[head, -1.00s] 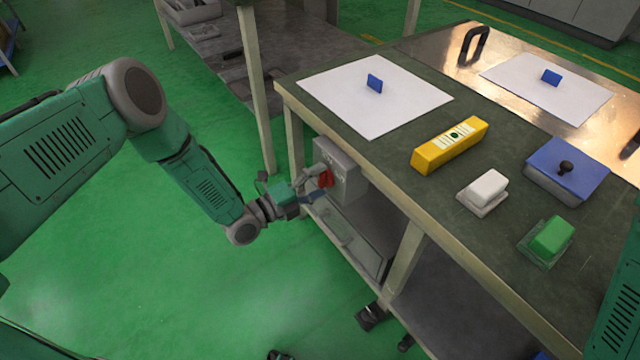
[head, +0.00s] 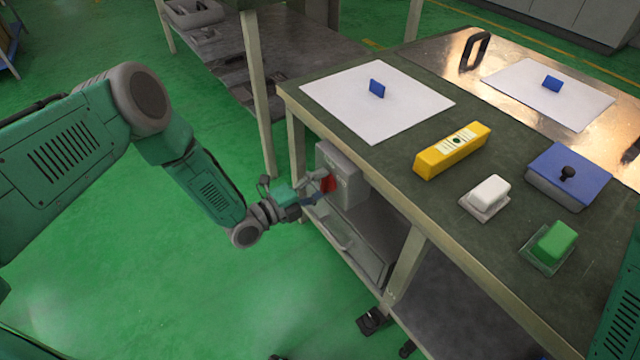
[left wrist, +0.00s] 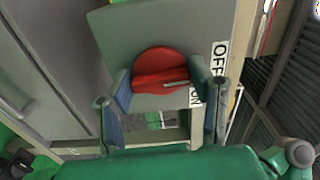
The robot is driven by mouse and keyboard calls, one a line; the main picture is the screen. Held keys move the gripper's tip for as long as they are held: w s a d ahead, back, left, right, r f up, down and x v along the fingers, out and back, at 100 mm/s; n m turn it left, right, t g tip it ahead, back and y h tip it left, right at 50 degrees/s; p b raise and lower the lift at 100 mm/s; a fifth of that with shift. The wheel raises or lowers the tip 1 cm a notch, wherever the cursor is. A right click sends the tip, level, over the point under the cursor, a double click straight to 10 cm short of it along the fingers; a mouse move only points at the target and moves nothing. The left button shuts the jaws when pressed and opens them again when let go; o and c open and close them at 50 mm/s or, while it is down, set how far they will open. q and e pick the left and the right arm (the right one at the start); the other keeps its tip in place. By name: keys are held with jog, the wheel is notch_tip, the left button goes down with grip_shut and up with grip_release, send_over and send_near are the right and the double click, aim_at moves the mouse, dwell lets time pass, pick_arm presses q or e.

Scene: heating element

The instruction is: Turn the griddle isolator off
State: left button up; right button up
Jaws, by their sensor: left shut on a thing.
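The griddle isolator is a grey box (head: 346,178) on the side of the bench, below the top's left edge. Its red rotary handle (head: 328,184) faces my left arm. In the left wrist view the red handle (left wrist: 160,68) sits between the two fingers of my left gripper (left wrist: 163,92), which is shut on it. The grey box face (left wrist: 120,35) carries an OFF label (left wrist: 219,58) and an ON label (left wrist: 196,97) to the right of the handle. In the head view my left gripper (head: 318,187) is at the handle. My right gripper is not in view.
On the bench top (head: 400,160) are a white sheet (head: 345,105) with a blue piece, a yellow box (head: 451,150), a white block (head: 487,196), a green block (head: 552,245) and a blue-topped block (head: 568,175).

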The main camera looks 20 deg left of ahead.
pick_arm(q)
jog(key=n, duration=0.3)
jog(key=shift+s+d+f+n, duration=0.2)
jog(key=shift+d+n, duration=0.1)
jog(key=shift+n, duration=0.1)
jog(key=n, duration=0.4)
jog(key=shift+d+n, duration=0.1)
jog(key=shift+n, duration=0.2)
jog(key=n, duration=0.5)
jog(key=shift+w+r+n, duration=0.1)
jog(key=shift+r+n, duration=0.05)
jog(key=shift+n, duration=1.55)
jog(key=shift+b, duration=0.3)
jog(key=shift+r, duration=0.1)
jog(key=o, duration=1.2)
jog(key=shift+w, duration=0.1)
jog(key=shift+c, duration=0.2)
